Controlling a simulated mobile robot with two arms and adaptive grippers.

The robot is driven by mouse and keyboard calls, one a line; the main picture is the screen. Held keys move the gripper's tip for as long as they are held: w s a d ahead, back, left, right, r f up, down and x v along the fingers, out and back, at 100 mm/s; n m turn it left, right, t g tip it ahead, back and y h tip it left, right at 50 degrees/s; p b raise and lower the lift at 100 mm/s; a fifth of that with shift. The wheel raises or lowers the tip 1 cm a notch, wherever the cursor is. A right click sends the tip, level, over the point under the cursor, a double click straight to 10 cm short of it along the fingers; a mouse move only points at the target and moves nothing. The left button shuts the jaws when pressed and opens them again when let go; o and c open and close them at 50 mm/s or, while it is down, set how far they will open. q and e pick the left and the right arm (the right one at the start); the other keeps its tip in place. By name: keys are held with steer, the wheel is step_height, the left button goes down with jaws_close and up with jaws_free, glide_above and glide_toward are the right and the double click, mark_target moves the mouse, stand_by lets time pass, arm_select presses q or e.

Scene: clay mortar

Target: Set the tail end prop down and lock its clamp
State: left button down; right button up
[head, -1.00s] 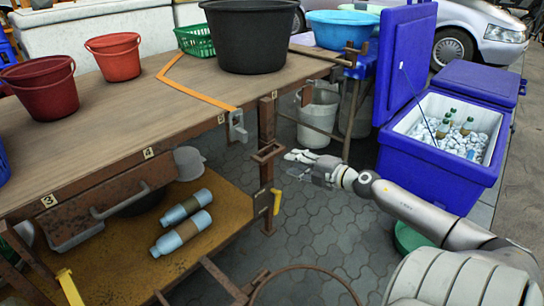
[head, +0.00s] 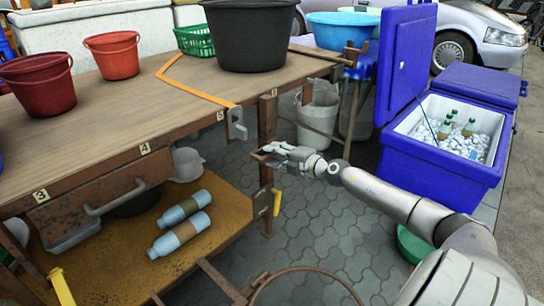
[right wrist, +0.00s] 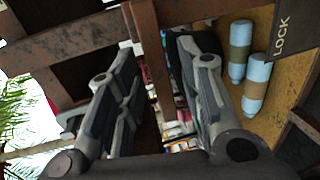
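A rusty upright post (head: 266,130) stands at the end of the workbench; I take it as the tail end prop. A rusty bracket sticks out from its upper part, largely covered by my right gripper (head: 268,151). A small yellow lever (head: 277,203) hangs lower on the post beside a rusty plate, perhaps the clamp. In the right wrist view, my right gripper (right wrist: 150,65) is open, its fingers on either side of a rusty bar (right wrist: 153,62). Contact cannot be told. A dark plate marked LOCK (right wrist: 285,45) shows at the right. My left gripper is not in view.
The workbench (head: 120,100) carries red buckets, a black tub (head: 252,38) and an orange strip. Two blue bottles (head: 180,222) lie on the lower shelf. A metal hoop (head: 305,270) is low in front.

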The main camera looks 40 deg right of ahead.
steer(key=shift+x, duration=0.75)
jaws_close()
